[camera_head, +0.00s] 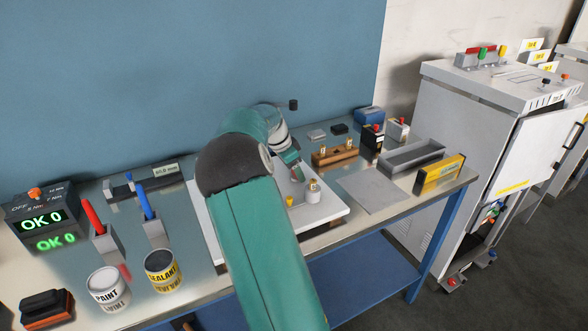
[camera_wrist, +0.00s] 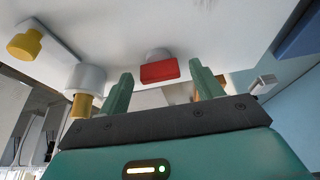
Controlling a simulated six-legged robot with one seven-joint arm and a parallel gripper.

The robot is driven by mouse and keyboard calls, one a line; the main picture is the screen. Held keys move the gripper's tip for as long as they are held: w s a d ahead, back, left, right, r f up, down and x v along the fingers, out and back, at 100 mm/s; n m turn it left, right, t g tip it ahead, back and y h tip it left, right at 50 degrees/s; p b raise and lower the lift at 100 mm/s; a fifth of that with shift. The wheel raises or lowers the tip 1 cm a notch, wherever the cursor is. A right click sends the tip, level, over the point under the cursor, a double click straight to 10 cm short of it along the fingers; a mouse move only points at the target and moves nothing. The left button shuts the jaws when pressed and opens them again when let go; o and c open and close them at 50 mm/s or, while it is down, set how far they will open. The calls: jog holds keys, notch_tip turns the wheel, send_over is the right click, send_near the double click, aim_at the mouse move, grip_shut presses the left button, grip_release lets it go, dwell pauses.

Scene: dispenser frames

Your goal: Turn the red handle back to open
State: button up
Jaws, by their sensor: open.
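The red handle (camera_wrist: 159,71) shows in the wrist view as a short red block on a pale round base, on a white surface. My gripper (camera_wrist: 163,88) is open, with one green finger on each side of the handle in the picture. Gaps show on both sides, and no contact is visible. In the head view my gripper (camera_head: 292,164) is over the white panel (camera_head: 325,211) on the bench. My arm hides much of the panel, and I cannot clearly make out the handle there.
A white cylinder with a yellow tip (camera_wrist: 86,82) stands close beside one finger; a yellow knob (camera_wrist: 24,46) is farther left. In the head view, a wooden block (camera_head: 335,154) with brass pieces stands behind the panel, and a grey plate (camera_head: 373,190) lies to the right.

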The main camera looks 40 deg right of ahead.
jog(key=v, duration=1.3)
jog(key=shift+a+r, duration=0.2)
jog(key=shift+r, duration=0.1)
jog(key=shift+w, duration=0.1)
jog(key=s+a+r+n+t+y, duration=0.2)
jog(key=s+a+n, duration=0.35)
jog(key=a, duration=0.55)
jog(key=s+a+r+n+t+y, duration=0.25)
jog(key=s+a+n, duration=0.3)
jog(key=a, duration=0.55)
jog(key=s+a+f+n+t, duration=0.1)
jog(key=s+a+f+n, duration=0.1)
jog(key=s+a+n, duration=0.3)
jog(key=s+a+f+n+t, duration=0.1)
jog(key=s+a+f+n, duration=0.1)
jog(key=s+a+n, duration=0.3)
jog(key=s+a, duration=0.4)
jog(key=a, duration=0.2)
jog(key=shift+s+f+n, duration=0.2)
jog(key=shift+f+n, duration=0.1)
jog(key=shift+f, duration=0.1)
jog(key=shift+t, duration=0.25)
